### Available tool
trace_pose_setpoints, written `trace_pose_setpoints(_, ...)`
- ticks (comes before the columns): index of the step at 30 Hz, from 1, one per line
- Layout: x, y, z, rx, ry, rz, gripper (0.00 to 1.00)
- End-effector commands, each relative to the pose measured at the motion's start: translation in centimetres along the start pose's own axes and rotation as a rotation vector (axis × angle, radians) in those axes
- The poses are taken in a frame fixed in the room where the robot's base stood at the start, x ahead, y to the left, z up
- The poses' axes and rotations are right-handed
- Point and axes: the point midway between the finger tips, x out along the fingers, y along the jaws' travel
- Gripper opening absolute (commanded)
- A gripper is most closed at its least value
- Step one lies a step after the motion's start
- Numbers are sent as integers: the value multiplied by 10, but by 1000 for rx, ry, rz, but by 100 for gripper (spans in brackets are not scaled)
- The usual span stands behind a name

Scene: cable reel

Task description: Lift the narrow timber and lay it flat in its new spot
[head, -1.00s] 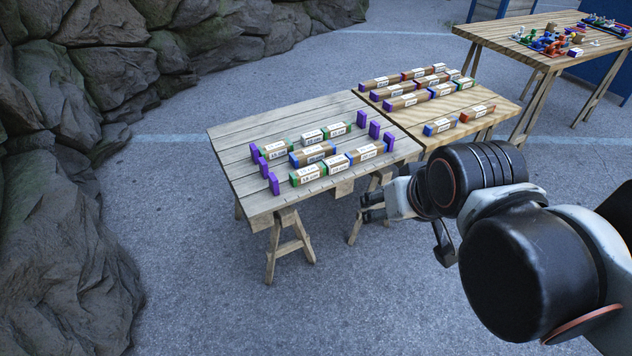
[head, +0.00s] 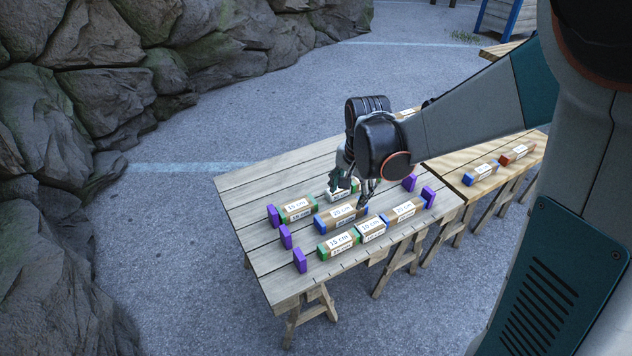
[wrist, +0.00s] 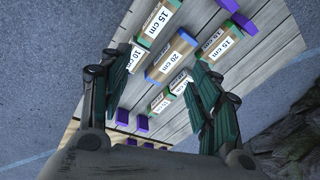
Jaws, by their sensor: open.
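Wooden timbers with length labels and coloured ends lie flat in rows on the left table (head: 250,190); which one is the narrow timber I cannot tell. The 20 cm timber with blue ends (head: 340,217) lies alone in the middle row. In the wrist view this timber (wrist: 172,62) shows between my open fingers. My gripper (head: 352,190) is open and empty, pointing down over the back and middle rows. In the wrist view the gripper (wrist: 162,75) covers part of a 10 cm timber.
Purple blocks (head: 300,260) stand at the row ends on the left table. The front row holds a green-ended 15 cm timber (head: 338,243) and others. The right table (head: 490,190) carries a blue-ended timber (head: 480,174) and a red-orange one (head: 517,154). Rocks (head: 60,190) line the left.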

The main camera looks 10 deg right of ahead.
Motion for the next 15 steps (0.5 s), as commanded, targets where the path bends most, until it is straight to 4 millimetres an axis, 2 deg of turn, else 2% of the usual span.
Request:
trace_pose_setpoints(3,35,-8,-8,97,-30,38,57)
trace_pose_setpoints(9,94,-12,-12,256,-71,106,57)
trace_pose_setpoints(15,135,-9,-10,363,-93,155,57)
